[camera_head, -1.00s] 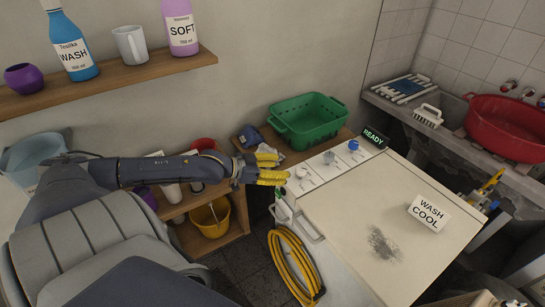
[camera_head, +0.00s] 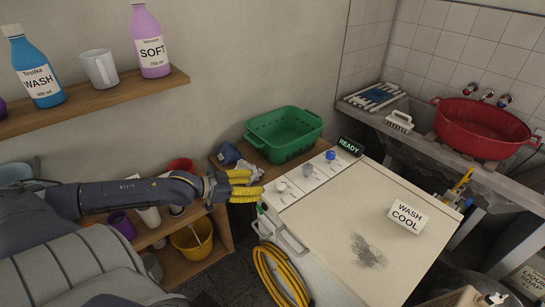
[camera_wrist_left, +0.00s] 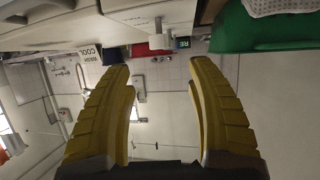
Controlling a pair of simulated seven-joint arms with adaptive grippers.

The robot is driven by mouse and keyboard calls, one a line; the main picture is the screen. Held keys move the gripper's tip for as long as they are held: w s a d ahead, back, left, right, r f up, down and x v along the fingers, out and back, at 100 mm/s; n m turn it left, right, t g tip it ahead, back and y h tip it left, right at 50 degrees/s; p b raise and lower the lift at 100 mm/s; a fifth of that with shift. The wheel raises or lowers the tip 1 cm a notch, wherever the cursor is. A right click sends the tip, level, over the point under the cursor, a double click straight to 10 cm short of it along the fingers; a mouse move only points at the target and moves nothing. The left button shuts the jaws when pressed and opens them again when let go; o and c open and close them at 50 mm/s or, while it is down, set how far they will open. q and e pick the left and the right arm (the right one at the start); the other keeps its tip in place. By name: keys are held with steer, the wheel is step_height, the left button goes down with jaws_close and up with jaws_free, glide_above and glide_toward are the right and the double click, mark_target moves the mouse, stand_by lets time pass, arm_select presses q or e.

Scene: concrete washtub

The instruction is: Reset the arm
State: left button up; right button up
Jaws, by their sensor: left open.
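My left gripper (camera_head: 256,183) reaches in from the left, with its yellow fingers apart and nothing between them. It is beside the left end of the white washing machine's control panel (camera_head: 306,178), in front of the green basket (camera_head: 286,134). In the left wrist view my left gripper (camera_wrist_left: 157,68) also shows open and empty. My right gripper is not seen.
A coiled yellow hose (camera_head: 280,278) hangs at the machine's front. A yellow bucket (camera_head: 192,240) stands on the low wooden shelf below my left arm. The wall shelf (camera_head: 85,105) holds bottles and a mug. A red tub (camera_head: 482,128) sits at the concrete sink.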

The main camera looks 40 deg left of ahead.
arm_select(q)
steer(key=shift+f, duration=0.1)
steer(key=s+d+f+m+g+y, duration=0.15)
steer(key=s+d+f+y, duration=0.25)
steer(key=s+d+f, duration=0.65)
steer(key=s+f+g+y, duration=0.2)
steer(key=s+g+y, duration=0.1)
steer(key=s+y, duration=0.55)
steer(key=s+d+f+g+h, duration=0.1)
steer(key=s+d+f+h, duration=0.1)
steer(key=f, duration=0.9)
steer(key=s+d+f+g+h, duration=0.1)
steer(key=s+d+f, duration=0.1)
steer(key=f, duration=0.9)
steer(key=s+d+f+g+h, duration=0.1)
steer(key=s+d+f+h, duration=0.1)
steer(key=f, duration=0.9)
steer(key=s+f+n+g+h, duration=0.1)
steer(key=s+f+n+g, duration=0.2)
steer(key=s+f, duration=1.6)
steer(key=shift+s+a, duration=0.3)
steer(key=shift+s, duration=0.6)
